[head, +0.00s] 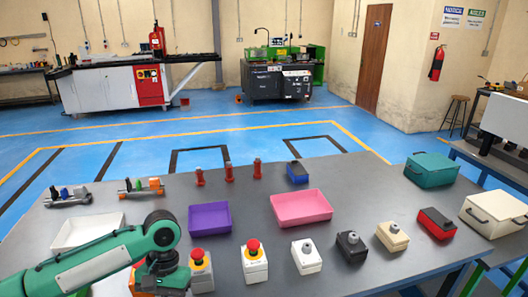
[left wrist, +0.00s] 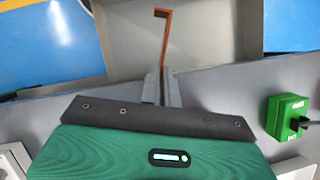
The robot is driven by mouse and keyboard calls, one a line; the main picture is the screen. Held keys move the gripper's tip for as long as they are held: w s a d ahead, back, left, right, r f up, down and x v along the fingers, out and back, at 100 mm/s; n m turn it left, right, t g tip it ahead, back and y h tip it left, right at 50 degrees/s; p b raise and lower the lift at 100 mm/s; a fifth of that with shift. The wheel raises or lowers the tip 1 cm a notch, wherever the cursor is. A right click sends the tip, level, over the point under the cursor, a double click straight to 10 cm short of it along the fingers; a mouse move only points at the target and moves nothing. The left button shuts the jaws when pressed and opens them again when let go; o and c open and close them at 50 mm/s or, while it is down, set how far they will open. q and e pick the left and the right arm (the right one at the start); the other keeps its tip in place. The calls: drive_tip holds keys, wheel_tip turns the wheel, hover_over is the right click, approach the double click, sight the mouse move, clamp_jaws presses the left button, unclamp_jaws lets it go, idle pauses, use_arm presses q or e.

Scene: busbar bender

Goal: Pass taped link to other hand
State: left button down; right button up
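In the left wrist view, my left gripper (left wrist: 161,85) has its two grey fingers close together around the lower end of a thin copper-orange link (left wrist: 165,42). The link points away from the fingers and has a short bend at its far end. I cannot make out tape on it. In the head view my green left arm reaches in from the lower left; its fingers and the link cannot be made out there. My right gripper is in neither view.
A white tray (head: 72,243), a purple tray (head: 210,231) and a pink tray (head: 301,219) sit on the grey table. Several button boxes line the front, including one with a red button (head: 254,260). A teal case (head: 432,169) stands right. A green box (left wrist: 287,112) is beside my left gripper.

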use_arm(q)
drive_tip(key=shift+s+d+n, duration=0.25)
drive_tip(key=shift+d+n, duration=0.15)
drive_tip(key=shift+n, duration=0.1)
drive_tip(key=shift+s+a+f, duration=0.1)
drive_tip(key=shift+f, duration=0.05)
